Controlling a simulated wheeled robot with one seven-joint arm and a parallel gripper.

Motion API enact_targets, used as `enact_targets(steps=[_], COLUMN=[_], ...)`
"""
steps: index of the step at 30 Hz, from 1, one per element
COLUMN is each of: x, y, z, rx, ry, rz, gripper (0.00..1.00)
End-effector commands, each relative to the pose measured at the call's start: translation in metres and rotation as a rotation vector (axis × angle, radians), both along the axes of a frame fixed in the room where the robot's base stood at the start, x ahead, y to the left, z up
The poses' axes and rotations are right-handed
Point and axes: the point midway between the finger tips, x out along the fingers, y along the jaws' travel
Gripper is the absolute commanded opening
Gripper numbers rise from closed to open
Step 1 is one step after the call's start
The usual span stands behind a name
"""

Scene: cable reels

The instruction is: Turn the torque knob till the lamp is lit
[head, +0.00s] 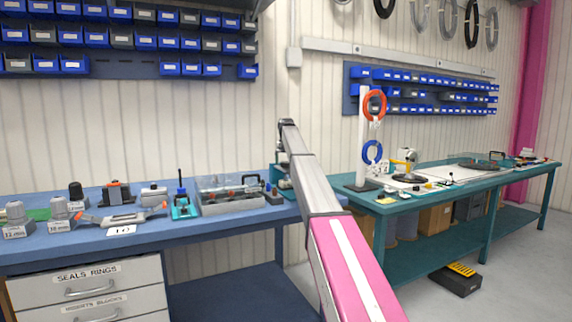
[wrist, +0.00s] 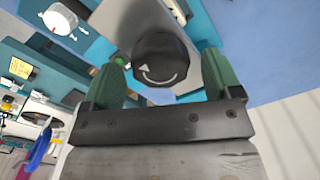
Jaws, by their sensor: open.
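The torque knob (wrist: 165,55) is a dark round knob with a white curved arrow on its face, on a grey plate (wrist: 120,22) in the wrist view. My gripper (wrist: 162,80) is open, with one green finger on each side of the knob. I cannot tell whether either finger touches it. A small green spot (wrist: 122,60) shows beside the left finger and may be the lamp; I cannot tell whether it is lit. In the head view my arm hides the gripper and knob; part of a teal unit (head: 281,182) shows behind it.
The blue bench (head: 75,245) carries a clear bin (head: 232,200), a teal stand (head: 182,208) and several small tools left of my arm. A teal bench (head: 430,185) stands right, with a post (head: 362,135) bearing red and blue rings. A white round part (wrist: 62,18) is near the plate.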

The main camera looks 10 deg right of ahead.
Motion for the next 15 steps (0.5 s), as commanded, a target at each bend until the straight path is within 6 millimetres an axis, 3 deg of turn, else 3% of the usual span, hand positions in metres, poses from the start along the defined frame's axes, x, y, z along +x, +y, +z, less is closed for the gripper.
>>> enact_targets(steps=[15], x=[0.001], y=[0.000], z=[0.087], rx=[0.000], ry=[-0.001], rz=[0.000], gripper=[0.84])
